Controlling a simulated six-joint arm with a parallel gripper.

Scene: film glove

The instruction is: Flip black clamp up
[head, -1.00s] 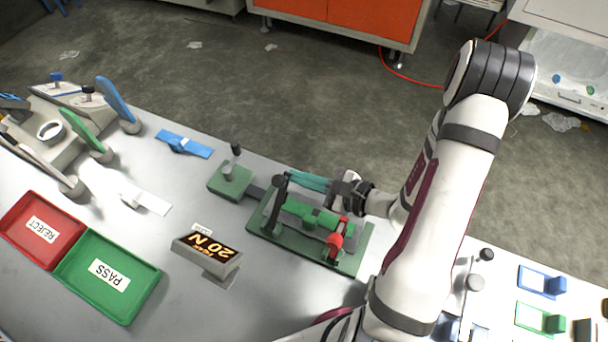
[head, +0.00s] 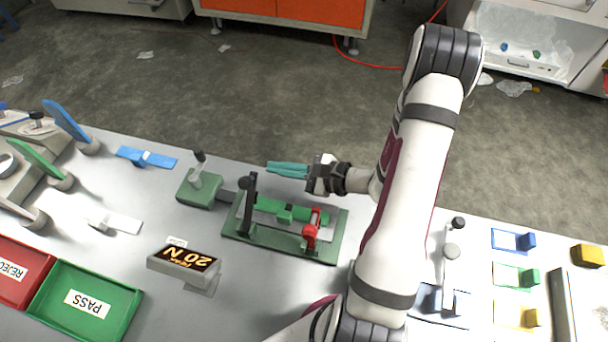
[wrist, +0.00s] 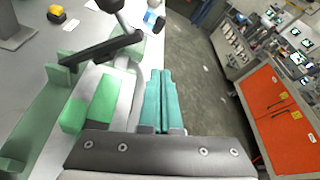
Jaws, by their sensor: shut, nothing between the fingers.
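The black clamp (head: 247,204) stands upright at the left end of the green fixture (head: 283,244), with a dark knob at its top. In the wrist view, a dark clamp arm (wrist: 100,47) slants above the green block, up and left of the fingers. My gripper (head: 270,168) has teal fingers, shut and empty. It is just beyond the fixture's far edge, to the right of the clamp's top, pointing left; the fingers also show in the wrist view (wrist: 158,75). I see no contact between fingers and clamp.
A green block (head: 285,213) and a red clamp (head: 311,230) sit on the fixture. Red (head: 48,262) and green (head: 135,304) trays lie further left.

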